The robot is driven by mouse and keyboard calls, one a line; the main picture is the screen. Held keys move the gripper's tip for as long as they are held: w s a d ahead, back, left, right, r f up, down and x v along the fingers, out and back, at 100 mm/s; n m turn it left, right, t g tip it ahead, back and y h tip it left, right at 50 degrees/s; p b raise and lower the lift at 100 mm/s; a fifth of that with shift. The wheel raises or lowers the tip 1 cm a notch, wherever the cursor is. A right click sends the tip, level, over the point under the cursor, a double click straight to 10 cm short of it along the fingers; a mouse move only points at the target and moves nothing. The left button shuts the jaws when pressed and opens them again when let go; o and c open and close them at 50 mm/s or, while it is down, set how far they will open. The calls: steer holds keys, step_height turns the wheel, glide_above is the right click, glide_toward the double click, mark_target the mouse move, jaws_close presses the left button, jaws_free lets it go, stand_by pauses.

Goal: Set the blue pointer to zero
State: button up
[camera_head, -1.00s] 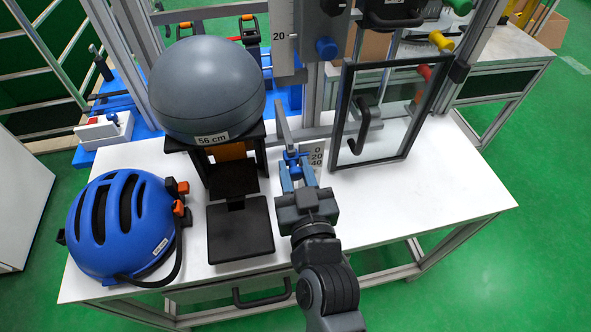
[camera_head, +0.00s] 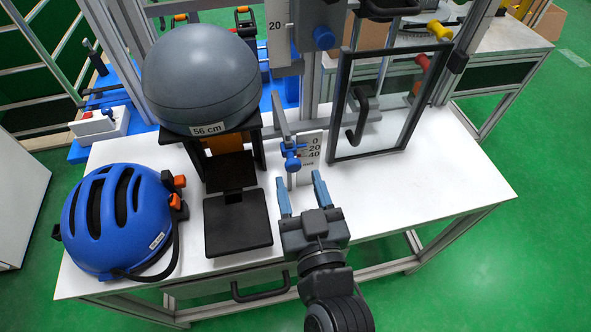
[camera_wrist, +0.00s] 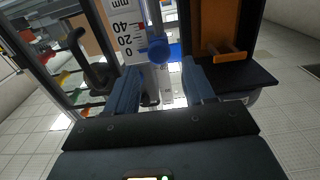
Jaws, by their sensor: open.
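The blue pointer (camera_head: 291,157) is a small blue knob piece on a thin upright post, beside a white scale card (camera_head: 309,148) marked 0, 20 and 40. In the wrist view the blue pointer (camera_wrist: 157,50) appears upside down next to the scale card (camera_wrist: 127,32), close to its 0 and 20 marks; the exact reading cannot be told. My gripper (camera_head: 301,188) is open and empty, in front of the pointer on the near side and apart from it. Its blue fingers (camera_wrist: 160,88) point toward the post in the wrist view.
A grey ball (camera_head: 203,78) marked 56 cm rests on a black stand left of the pointer. A blue helmet (camera_head: 115,220) lies at the table's left. A framed glass door (camera_head: 390,110) with a black handle stands right of the scale. The white table (camera_head: 420,185) is clear at right.

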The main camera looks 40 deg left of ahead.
steer(key=shift+v, duration=1.1)
steer(key=s+d+f+m+t+h, duration=0.2)
steer(key=s+d+m+h, duration=0.15)
steer(key=d, duration=0.95)
steer(key=s+d+f+m+t+h, duration=0.15)
steer(key=s+d+h, duration=0.25)
steer(key=d, duration=0.8)
steer(key=s+d+r+m+h, duration=0.2)
steer(key=s+d+r+h, duration=0.1)
steer(key=s+d, duration=0.3)
steer(key=s+d+r+m+h, duration=0.3)
steer(key=s+d+r, duration=0.2)
steer(key=s, duration=0.5)
steer(key=shift+d, duration=0.65)
